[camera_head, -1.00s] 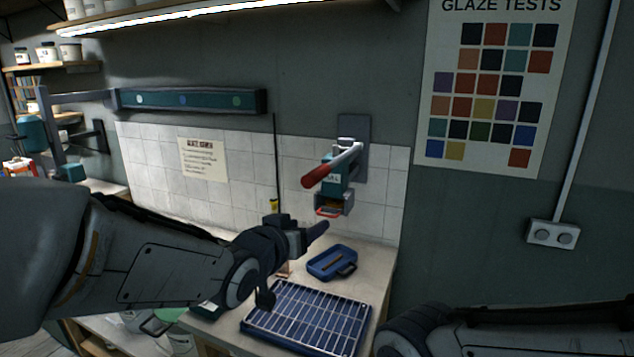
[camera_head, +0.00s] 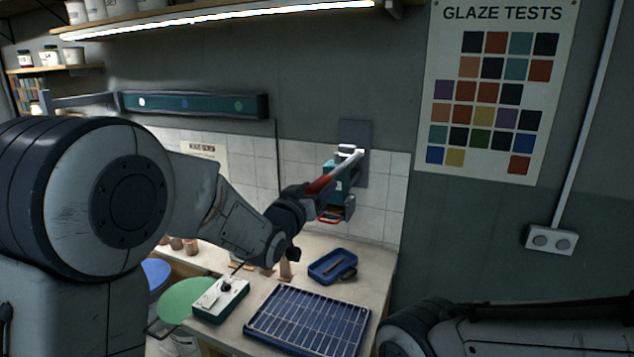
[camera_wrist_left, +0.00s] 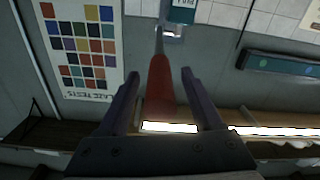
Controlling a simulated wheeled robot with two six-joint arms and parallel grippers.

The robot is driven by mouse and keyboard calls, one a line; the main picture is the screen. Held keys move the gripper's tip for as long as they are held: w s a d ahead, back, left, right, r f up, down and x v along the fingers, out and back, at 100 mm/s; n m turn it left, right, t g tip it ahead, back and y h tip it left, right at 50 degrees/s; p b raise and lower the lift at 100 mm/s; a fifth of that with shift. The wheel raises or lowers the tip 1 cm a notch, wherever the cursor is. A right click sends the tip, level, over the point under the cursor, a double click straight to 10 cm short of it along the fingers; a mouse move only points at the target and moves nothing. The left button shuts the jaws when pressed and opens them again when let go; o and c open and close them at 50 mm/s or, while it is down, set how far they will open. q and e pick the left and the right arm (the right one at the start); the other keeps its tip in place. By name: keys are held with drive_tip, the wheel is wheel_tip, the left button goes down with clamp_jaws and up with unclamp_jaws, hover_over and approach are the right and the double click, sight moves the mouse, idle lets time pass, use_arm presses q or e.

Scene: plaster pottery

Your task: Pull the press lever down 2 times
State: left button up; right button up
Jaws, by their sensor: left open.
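The press is a teal block (camera_head: 336,190) mounted on a grey plate on the wall. Its lever has a grey shaft and a red handle (camera_head: 322,185) that points out toward me. My left gripper (camera_head: 312,192) is at the red handle in the head view, and its dark wrist hides part of the handle. In the left wrist view, the red handle (camera_wrist_left: 160,85) lies between the two open fingers of my left gripper (camera_wrist_left: 160,88), with a gap on each side. My right gripper is out of view; only its arm shows at the bottom right.
A blue tray (camera_head: 345,252) and a blue rack with a wire grid (camera_head: 262,340) lie on the bench below the press. A white-topped control box (camera_head: 238,302) stands left of the rack. A lit shelf (camera_head: 200,20) runs above.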

use_arm(q)
drive_tip(key=shift+w, duration=0.25)
clamp_jaws()
idle(1.4)
